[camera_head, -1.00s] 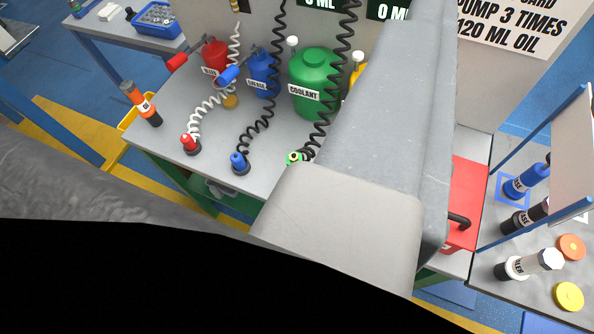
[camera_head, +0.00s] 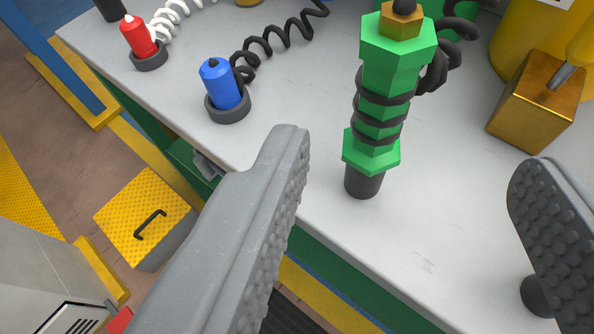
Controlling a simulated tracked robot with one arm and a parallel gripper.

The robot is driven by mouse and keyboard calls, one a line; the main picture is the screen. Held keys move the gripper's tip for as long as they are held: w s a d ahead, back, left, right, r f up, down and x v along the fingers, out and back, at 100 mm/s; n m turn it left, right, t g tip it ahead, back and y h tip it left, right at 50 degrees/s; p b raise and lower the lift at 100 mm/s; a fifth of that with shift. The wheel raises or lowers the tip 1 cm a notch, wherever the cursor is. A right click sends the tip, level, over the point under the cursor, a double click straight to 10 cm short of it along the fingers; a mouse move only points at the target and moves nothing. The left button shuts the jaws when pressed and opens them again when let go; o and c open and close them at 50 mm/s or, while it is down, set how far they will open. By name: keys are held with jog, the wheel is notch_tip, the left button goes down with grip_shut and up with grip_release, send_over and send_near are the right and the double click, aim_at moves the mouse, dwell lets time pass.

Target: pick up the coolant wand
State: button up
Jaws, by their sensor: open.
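The coolant wand (camera_head: 381,105) is green with dark ribbed rings, a brass-coloured hexagonal top and a dark lower end. It stands nearly upright on the grey bench, slightly tilted in the picture. A black coiled hose lies behind its upper part. My gripper (camera_head: 405,190) is open, with one grey studded finger to the left of the wand and the other to the right. The wand shows between the fingers and beyond them, with clear gaps on both sides. Neither finger appears to touch it.
A blue wand (camera_head: 221,86) and a red wand (camera_head: 139,38) stand in dark holders on the bench (camera_head: 300,100) at left. A brass block (camera_head: 536,100) is behind right. A yellow step (camera_head: 146,210) is on the floor. The bench's front edge runs below the wand.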

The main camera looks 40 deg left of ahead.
aim_at(397, 78)
jog(key=x, duration=0.8)
jog(key=shift+w+a+f+b, duration=0.1)
jog(key=shift+w+f+b, duration=0.05)
jog(key=shift+w+b, duration=0.15)
jog(key=shift+f+b+x, duration=0.1)
jog(key=shift+b+x, duration=0.05)
jog(key=shift+x, duration=1.15)
jog(key=shift+f+b+x, duration=0.15)
jog(key=shift+x, duration=1.15)
jog(key=shift+s+a, duration=0.1)
jog(key=shift+s, duration=0.1)
jog(key=c, duration=1.2)
